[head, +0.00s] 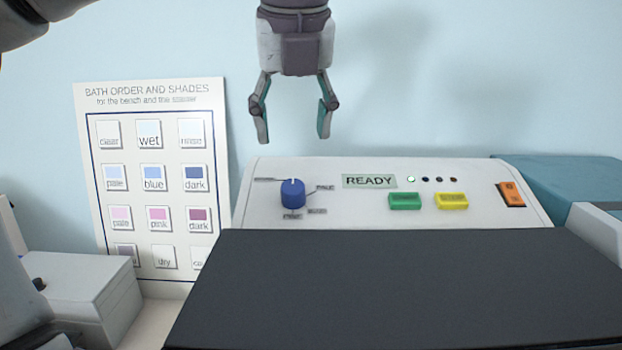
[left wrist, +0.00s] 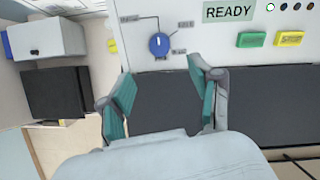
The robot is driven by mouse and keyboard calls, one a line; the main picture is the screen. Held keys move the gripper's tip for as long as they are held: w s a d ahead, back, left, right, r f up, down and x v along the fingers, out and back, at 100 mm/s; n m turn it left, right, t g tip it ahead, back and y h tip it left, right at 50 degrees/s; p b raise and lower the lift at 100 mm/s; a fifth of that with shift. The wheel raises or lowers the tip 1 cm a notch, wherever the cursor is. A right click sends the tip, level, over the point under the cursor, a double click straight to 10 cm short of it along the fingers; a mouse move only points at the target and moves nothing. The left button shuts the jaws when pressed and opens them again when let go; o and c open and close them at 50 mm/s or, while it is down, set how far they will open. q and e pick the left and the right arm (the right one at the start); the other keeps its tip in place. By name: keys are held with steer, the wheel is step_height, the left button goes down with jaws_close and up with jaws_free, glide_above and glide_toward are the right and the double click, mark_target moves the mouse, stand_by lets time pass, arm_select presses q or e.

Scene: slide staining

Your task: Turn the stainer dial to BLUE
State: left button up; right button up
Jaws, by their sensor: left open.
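The stainer (head: 440,225) is a white box with a dark front lid and a sloped panel. Its blue dial (head: 293,194) sits at the left of the panel, with a white pointer mark pointing up. Small labels surround the dial, too blurred to read surely. The dial also shows in the left wrist view (left wrist: 159,44), beyond the fingertips. My left gripper (head: 292,138) is open and empty, pointing down above the dial and apart from it. In the left wrist view its teal-padded fingers (left wrist: 157,75) are spread. My right gripper is not in view.
The panel has a READY display (head: 369,181), a green button (head: 404,201), a yellow button (head: 451,201) and an orange switch (head: 511,194). A shade chart (head: 155,185) leans on the wall at left. A white box (head: 85,290) stands at lower left.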

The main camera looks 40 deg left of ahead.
arm_select(q)
glide_above(293, 186)
steer(key=s+d, duration=0.1)
steer(key=s, duration=0.1)
steer(key=f, duration=0.5)
steer(key=shift+w+d+f+p, duration=0.1)
steer(key=shift+d+f+p, duration=0.1)
steer(key=shift+p, duration=0.2)
steer(key=x, duration=0.4)
steer(key=shift+w+d+f+p, duration=0.1)
steer(key=shift+w+p, duration=0.25)
steer(key=shift+p, duration=0.05)
steer(key=shift+f, duration=0.3)
steer(key=shift+a+f, duration=0.25)
steer(key=shift+f, duration=0.05)
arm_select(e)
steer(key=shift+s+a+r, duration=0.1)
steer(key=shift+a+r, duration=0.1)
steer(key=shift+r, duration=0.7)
arm_select(q)
steer(key=shift+w, duration=0.1)
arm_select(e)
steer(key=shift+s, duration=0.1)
arm_select(q)
steer(key=shift+c, duration=0.4)
steer(key=c, duration=1.1)
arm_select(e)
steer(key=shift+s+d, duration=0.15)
